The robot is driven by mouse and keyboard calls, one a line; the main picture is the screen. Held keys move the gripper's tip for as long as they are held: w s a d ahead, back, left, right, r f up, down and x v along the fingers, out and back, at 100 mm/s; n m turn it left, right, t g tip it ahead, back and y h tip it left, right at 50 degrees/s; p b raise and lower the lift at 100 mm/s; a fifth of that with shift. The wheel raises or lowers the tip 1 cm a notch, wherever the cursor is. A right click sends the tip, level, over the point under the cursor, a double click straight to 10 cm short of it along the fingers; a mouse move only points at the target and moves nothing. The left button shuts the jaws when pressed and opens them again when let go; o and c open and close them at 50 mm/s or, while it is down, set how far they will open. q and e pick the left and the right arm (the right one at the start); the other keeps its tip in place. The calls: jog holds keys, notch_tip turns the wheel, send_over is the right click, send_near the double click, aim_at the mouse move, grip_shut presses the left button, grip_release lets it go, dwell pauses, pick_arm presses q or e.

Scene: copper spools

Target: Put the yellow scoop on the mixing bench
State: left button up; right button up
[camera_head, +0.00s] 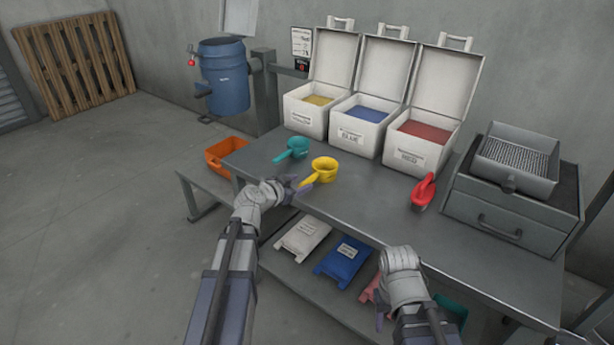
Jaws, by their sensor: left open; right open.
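The yellow scoop (325,167) stands on the grey table (385,205), with its handle pointing toward the front left. My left gripper (297,186) is open at the table's front edge, close to the end of the scoop's handle. I cannot tell whether it touches the handle. My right gripper (381,303) is open and low in front of the table, apart from the scoop. I cannot tell whether this table is the mixing bench.
A teal scoop (293,149) lies left of the yellow one, and a red scoop (423,191) lies to the right. Open white bins of yellow (308,111), blue (357,128) and red powder (413,146) stand behind. A sieve box (515,163) sits on a drawer unit (497,217) at right.

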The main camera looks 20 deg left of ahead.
pick_arm(q)
jog(key=p+v, duration=0.1)
jog(key=v, duration=0.4)
jog(key=shift+s, duration=0.1)
jog(key=s+d+f+m+g+h, duration=0.1)
jog(key=s+d+f+g, duration=0.35)
jog(key=d, duration=0.45)
jog(key=s+d+f+g, duration=0.4)
jog(key=s+d+f, duration=0.1)
jog(key=d, duration=0.4)
jog(key=s+d+f+n+g+y, duration=0.1)
jog(key=s+f+g+y, duration=0.1)
jog(key=s, duration=0.5)
jog(key=s+d+f+n+g+y, duration=0.1)
jog(key=s+d+f+g+y, duration=0.1)
jog(key=s, duration=0.4)
jog(key=shift+s+n+g+y, duration=0.4)
jog(key=shift+g+y, duration=0.15)
jog(key=shift+y, duration=0.45)
